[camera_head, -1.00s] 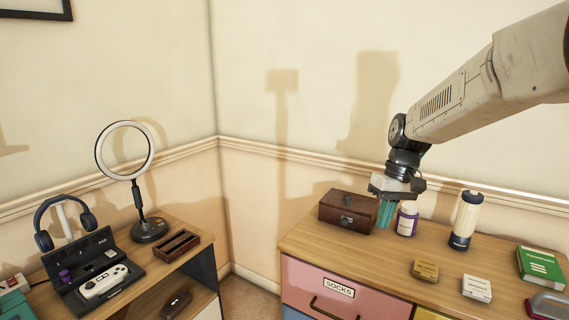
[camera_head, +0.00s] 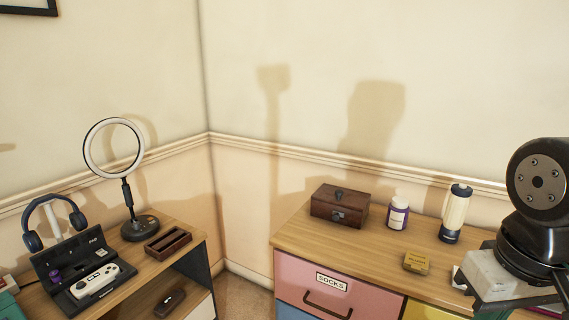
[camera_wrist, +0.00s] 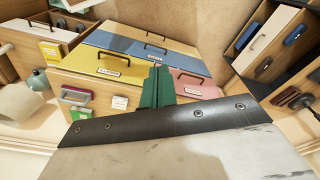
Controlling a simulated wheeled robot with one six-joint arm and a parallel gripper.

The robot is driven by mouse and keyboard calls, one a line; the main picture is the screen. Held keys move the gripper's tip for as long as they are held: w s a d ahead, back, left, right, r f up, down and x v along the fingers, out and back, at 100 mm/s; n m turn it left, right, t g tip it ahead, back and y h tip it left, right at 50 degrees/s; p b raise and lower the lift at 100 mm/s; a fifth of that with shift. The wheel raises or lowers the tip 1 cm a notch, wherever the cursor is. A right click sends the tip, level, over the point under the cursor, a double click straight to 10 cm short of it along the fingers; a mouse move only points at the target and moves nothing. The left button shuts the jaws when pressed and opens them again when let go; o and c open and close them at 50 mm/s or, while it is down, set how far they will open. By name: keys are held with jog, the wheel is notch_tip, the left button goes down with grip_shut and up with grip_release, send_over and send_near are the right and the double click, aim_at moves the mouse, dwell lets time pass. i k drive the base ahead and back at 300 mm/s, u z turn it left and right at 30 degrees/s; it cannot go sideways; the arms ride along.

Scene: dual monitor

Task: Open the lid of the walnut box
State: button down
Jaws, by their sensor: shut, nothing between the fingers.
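The walnut box (camera_head: 340,207) is a dark brown chest on the wooden top of the drawer cabinet, near its back left. Its lid (camera_head: 339,193) is down, with a small dark knob on top and a metal clasp on the front. My gripper is at the far right of the head view, well apart from the box, with its fingers out of sight there. In the wrist view, the green fingers of my gripper (camera_wrist: 156,87) are together and empty. I cannot make out the box in the wrist view.
A white purple-labelled bottle (camera_head: 397,213) stands just right of the box. The cabinet top (camera_head: 305,235) is clear in front of the box. A desk with a ring light (camera_head: 131,195) is at left.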

aim_at(347, 198)
jog(key=u, duration=0.05)
jog(key=k, duration=0.6)
jog(key=u, duration=0.55)
jog(key=i, duration=1.35)
jog(key=z, duration=0.5)
jog(key=i, duration=0.35)
jog(key=z, duration=0.4)
